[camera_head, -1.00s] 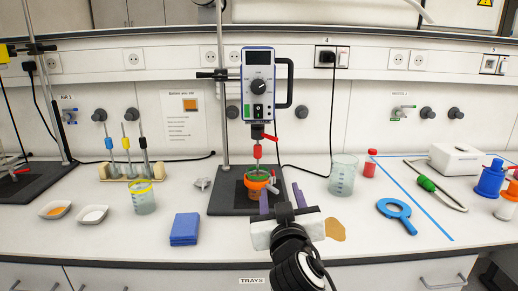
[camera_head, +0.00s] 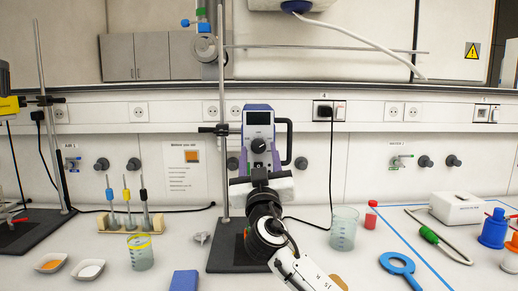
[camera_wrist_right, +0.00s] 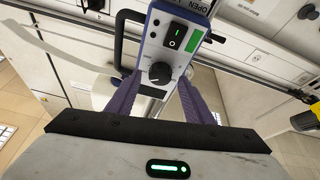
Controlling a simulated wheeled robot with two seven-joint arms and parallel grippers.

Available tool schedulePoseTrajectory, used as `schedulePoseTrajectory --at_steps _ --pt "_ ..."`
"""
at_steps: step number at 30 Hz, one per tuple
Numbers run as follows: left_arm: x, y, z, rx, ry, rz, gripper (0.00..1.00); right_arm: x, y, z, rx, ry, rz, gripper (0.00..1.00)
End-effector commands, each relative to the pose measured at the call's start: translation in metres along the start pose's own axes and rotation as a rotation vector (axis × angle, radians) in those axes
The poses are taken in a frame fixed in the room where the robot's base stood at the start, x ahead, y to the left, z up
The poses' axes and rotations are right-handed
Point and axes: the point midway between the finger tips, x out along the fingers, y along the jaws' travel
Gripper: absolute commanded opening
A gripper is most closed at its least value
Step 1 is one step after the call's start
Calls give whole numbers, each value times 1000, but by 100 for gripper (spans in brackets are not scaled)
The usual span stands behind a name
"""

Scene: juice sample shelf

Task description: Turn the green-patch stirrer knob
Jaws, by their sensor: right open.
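The stirrer (camera_head: 258,118) is a blue-and-white box with a dark display on a stand at the back of the bench. Its round dark knob (camera_head: 258,145) faces me, and it also shows in the right wrist view (camera_wrist_right: 159,74). The green patch (camera_wrist_right: 194,40) sits beside a switch on the same panel in the wrist view. My right gripper (camera_wrist_right: 160,80) is open and empty; its purple fingers lie either side of the knob in that view, and I cannot tell whether they touch it. In the head view the gripper (camera_head: 260,164) hides the lower panel. My left gripper is not in view.
A yellow-rimmed beaker (camera_head: 140,252) and a pipette rack (camera_head: 130,222) are left. A black cable (camera_head: 332,165) hangs right of the stirrer.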

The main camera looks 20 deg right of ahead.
Motion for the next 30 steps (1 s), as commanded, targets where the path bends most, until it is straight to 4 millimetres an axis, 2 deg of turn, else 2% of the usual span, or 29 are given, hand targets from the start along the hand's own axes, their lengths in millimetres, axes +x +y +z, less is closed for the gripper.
schedulePoseTrajectory --at_steps 3,11,19,30 --pt "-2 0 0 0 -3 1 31 7 0 0 0 0 0 47" --pt "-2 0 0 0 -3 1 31 8 0 0 0 0 0 47" --pt "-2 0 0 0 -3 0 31 8 0 0 0 0 0 6" --pt "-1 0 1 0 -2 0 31 7 1 1 -58 2 -23 6"
